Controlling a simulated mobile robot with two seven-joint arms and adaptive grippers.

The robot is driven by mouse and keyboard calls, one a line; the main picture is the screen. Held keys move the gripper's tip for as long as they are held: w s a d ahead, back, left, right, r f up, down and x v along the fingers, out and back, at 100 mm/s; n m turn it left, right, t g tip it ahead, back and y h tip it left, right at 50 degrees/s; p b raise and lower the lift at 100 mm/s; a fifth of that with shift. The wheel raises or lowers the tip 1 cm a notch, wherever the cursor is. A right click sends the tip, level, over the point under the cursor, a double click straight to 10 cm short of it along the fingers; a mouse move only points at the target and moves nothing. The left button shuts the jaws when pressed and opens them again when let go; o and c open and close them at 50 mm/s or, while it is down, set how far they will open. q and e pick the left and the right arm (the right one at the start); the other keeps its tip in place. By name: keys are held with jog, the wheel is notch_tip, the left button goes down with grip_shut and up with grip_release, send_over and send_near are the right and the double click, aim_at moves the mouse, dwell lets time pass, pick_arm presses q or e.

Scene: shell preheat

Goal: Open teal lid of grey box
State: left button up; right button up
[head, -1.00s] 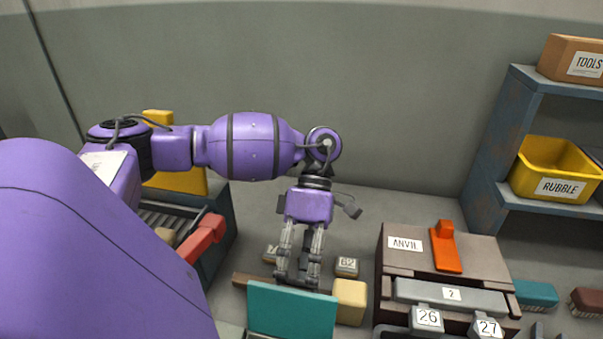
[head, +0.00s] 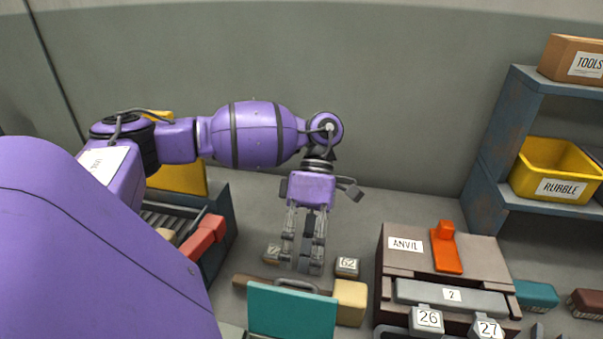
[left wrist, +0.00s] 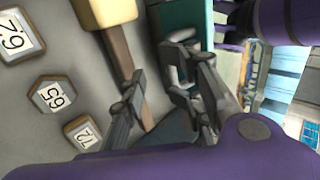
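The teal lid (head: 291,312) stands steeply raised at the bottom edge of the head view, its broad face towards me. A grey loop handle (head: 297,284) shows just beyond its top edge. The grey box below is mostly cut off by the frame. My left gripper (head: 302,268) points down just beyond the lid, its fingers apart and empty. In the left wrist view the fingers (left wrist: 165,105) are spread, with the handle (left wrist: 172,68) and the teal lid (left wrist: 186,16) close to one finger. Contact cannot be told. My right gripper is not in view.
A mallet with a cream head (head: 350,302) lies behind the lid. A numbered block (head: 347,267) is near it. The anvil cabinet (head: 480,256) stands right, a dark crate (head: 222,225) left. Shelving with a yellow bin (head: 553,166) is far right.

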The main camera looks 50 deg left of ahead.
pick_arm(q)
jog(key=v, duration=0.9)
jog(key=shift+r, duration=0.3)
